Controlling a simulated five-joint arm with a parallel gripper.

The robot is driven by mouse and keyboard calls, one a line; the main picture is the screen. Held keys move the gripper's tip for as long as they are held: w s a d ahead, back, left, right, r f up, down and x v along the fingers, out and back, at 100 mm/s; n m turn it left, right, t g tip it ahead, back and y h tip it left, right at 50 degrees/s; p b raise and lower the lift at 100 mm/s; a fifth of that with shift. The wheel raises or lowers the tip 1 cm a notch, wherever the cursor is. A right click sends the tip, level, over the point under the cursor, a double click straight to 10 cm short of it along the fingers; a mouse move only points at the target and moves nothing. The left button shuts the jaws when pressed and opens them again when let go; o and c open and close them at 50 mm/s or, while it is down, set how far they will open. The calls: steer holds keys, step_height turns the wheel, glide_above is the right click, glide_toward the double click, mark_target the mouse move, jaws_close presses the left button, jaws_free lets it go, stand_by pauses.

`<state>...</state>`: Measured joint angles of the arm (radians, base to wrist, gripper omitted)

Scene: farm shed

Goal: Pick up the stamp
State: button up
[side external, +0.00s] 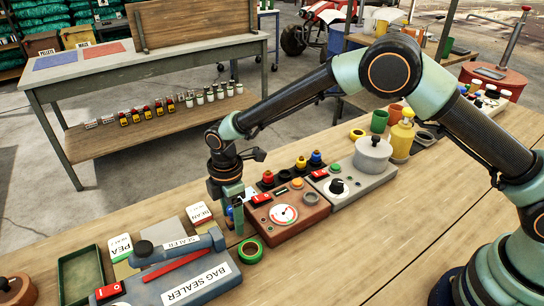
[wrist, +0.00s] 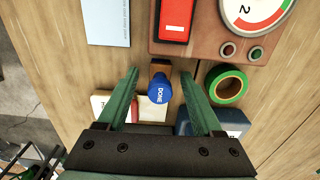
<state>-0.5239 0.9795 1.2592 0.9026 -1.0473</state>
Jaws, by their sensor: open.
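The stamp (wrist: 159,88) has a round blue top marked DONE and a brown part at its far side; it shows in the wrist view between my fingers. My gripper (wrist: 158,74) is open, with one green finger to each side of the stamp and a visible gap on both sides. In the side view my gripper (side external: 236,212) points down close above the table, left of the brown control box. There the fingers mostly hide the stamp.
The brown control box (side external: 300,228) with a dial and red switch stands just right of my gripper. A green tape roll (side external: 250,251) lies in front. The blue-grey bag sealer (side external: 222,283), PEA card (side external: 120,246) and green tray (side external: 64,275) are to the left. The front right tabletop is clear.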

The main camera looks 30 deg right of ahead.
mark_target(231, 209)
jaws_close()
steer(key=shift+r, duration=0.15)
step_height(231, 209, up, 20)
stand_by(0.7)
